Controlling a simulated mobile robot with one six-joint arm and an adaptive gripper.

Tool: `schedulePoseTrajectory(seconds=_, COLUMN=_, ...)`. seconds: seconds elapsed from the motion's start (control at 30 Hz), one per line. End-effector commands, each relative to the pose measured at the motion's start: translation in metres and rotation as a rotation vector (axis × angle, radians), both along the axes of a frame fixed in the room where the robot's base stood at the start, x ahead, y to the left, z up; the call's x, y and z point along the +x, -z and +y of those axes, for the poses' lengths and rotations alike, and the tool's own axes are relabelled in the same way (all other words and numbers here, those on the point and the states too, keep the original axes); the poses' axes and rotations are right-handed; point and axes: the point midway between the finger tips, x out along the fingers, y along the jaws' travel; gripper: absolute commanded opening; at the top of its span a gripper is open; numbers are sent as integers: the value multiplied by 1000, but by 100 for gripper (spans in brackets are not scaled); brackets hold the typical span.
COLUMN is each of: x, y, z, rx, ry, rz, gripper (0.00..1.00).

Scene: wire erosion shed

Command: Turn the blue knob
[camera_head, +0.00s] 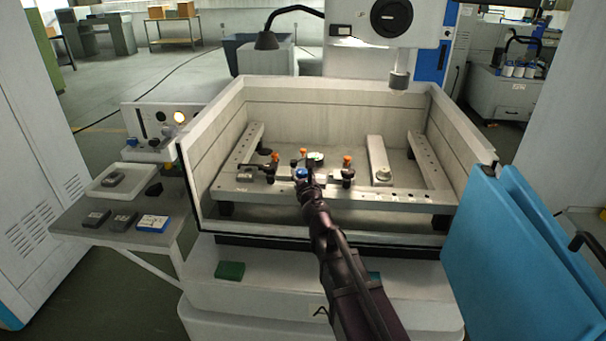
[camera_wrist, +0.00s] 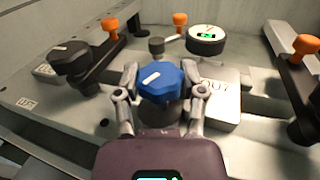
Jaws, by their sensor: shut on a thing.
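The blue knob (camera_wrist: 161,82) is faceted, with a white mark on its top that points up and to the right in the wrist view. My gripper (camera_wrist: 161,92) is shut on it, with one finger on its left side and one on its right. In the head view the blue knob (camera_head: 301,173) shows as a small blue spot at the tip of my gripper (camera_head: 304,184), at the front rail inside the machine tank.
Orange-topped clamps (camera_wrist: 303,45) stand on both sides. The tank wall (camera_head: 189,200) surrounds the fixture. A blue door (camera_head: 505,245) stands at the right.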

Motion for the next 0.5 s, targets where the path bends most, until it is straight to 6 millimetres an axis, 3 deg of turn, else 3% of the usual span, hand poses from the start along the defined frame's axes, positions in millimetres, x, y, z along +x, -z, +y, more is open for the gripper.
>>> schedulePoseTrajectory(seconds=0.13, x=-2, y=1, z=0, rx=0, ry=0, rz=0, gripper=5)
schedulePoseTrajectory(seconds=0.17, x=-2, y=1, z=0, rx=0, ry=0, rz=0, gripper=58)
schedulePoseTrajectory(seconds=0.27, x=-2, y=0, z=0, rx=-1, ry=0, rz=0, gripper=88)
schedulePoseTrajectory(seconds=0.5, x=-1, y=0, z=0, rx=-1, ry=1, rz=0, gripper=88)
